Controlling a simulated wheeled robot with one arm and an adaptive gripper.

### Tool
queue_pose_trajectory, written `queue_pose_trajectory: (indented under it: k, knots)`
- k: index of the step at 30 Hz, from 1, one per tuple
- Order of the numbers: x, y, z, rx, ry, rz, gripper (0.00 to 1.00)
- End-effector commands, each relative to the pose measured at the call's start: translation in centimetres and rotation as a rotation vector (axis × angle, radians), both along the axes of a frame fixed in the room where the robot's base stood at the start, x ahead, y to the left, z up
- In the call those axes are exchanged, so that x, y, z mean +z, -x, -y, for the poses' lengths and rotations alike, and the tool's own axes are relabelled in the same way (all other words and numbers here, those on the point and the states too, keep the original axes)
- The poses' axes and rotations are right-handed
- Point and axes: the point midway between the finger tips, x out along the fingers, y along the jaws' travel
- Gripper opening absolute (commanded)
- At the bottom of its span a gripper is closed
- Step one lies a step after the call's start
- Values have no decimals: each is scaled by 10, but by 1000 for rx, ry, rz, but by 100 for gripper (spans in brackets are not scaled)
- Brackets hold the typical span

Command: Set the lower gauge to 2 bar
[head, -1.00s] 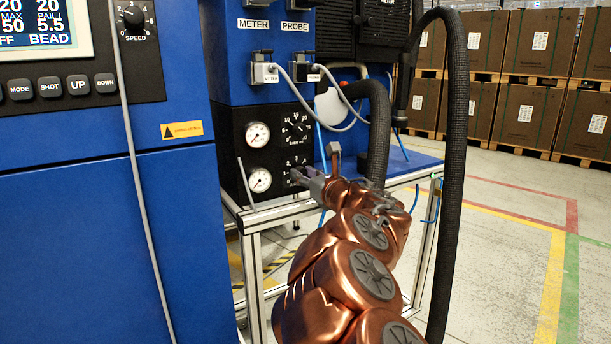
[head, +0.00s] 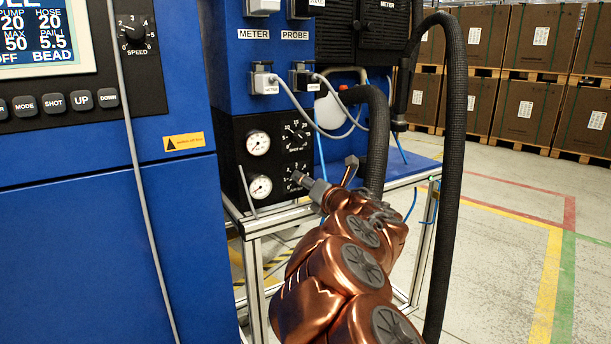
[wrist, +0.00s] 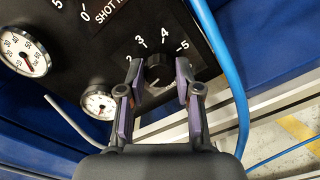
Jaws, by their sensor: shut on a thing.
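The lower gauge (head: 260,187) is a small round white dial on the black panel; it also shows in the wrist view (wrist: 98,103). Its needle is too small to read for certain. To its right is a black knob (wrist: 158,73) with a scale around it; 2, 3, 4 and 5 show. My gripper (wrist: 158,78) is shut on this knob, one purple-padded finger on each side.
An upper gauge (head: 258,143) and an upper knob (head: 297,135) sit above on the same panel. A thin grey tube (head: 246,187) stands by the lower gauge. A blue hose (wrist: 224,70) runs close to the right finger. A thick black hose (head: 455,170) hangs right of my arm.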

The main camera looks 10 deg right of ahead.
Motion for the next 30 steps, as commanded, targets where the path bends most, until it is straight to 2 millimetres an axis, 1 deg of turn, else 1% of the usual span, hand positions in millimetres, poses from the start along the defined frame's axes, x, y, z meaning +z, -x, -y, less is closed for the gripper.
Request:
queue_pose_trajectory:
  k: [2, 18, 24, 30]
  knots:
    - [4, 0, 0, 0, -72, -21, 0]
    - [3, 0, 2, -2, -556, -179, 0]
    - [2, -1, 2, -1, -706, -227, 0]
    - [0, -1, 2, -2, -815, -262, 0]
